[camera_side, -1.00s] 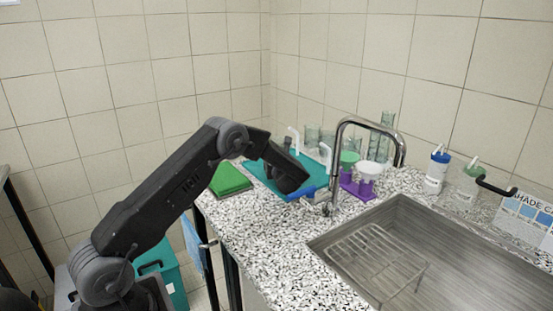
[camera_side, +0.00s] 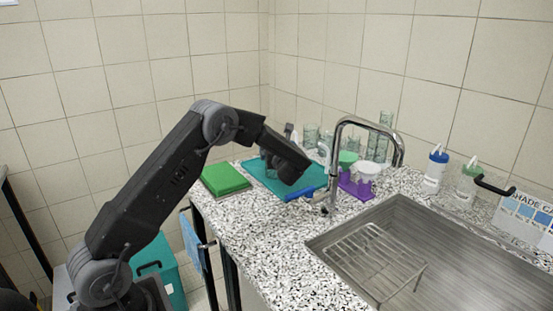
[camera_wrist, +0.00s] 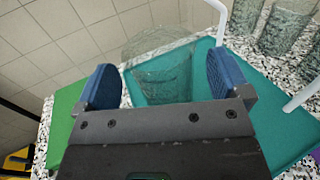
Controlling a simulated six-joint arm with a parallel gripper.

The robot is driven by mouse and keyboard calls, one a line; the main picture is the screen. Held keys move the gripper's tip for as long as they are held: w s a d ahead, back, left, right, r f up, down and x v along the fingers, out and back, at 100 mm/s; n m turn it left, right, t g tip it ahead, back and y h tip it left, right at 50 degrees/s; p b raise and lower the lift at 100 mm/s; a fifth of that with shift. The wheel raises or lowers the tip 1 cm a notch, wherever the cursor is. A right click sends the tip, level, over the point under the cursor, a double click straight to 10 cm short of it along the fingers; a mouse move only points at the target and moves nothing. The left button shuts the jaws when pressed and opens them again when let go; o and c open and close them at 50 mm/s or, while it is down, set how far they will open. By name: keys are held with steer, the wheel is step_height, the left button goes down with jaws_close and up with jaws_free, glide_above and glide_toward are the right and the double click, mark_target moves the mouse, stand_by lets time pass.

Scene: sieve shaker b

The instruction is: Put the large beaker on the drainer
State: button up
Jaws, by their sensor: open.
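A clear glass beaker, seemingly the large beaker (camera_wrist: 165,72), stands on the teal mat (camera_wrist: 232,58) in the wrist view. My gripper (camera_wrist: 162,85) is open, with one blue finger on each side of the beaker's lower part in the picture. I cannot tell whether the fingers touch the glass or are still short of it. In the side view my gripper's fingers and most of the beaker are hidden by my own wrist. The drainer (camera_side: 372,262), a wire rack, sits empty in the sink (camera_side: 470,262) at the right.
A curved metal tap (camera_side: 340,135) stands between the mat and the sink. A purple stand (camera_side: 356,187) with funnels is beside it. Glassware (camera_side: 386,125) stands behind. A green block (camera_side: 226,179) lies left of the mat. Bottles (camera_side: 436,170) line the sink's back edge.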

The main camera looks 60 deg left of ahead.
steer(key=s+d+r+n+g+h, duration=0.2)
steer(key=s+d+r+n+h, duration=0.1)
steer(key=s+d+r+n, duration=0.35)
steer(key=s+d+r+n+g+h, duration=0.25)
steer(key=s+d+n, duration=0.4)
steer(key=s, duration=0.35)
steer(key=s+d+n+t+h, duration=0.3)
steer(key=s+d+n+h, duration=0.6)
steer(key=s+d, duration=0.9)
steer(key=shift+d+h, duration=0.65)
steer(key=shift+h, duration=0.4)
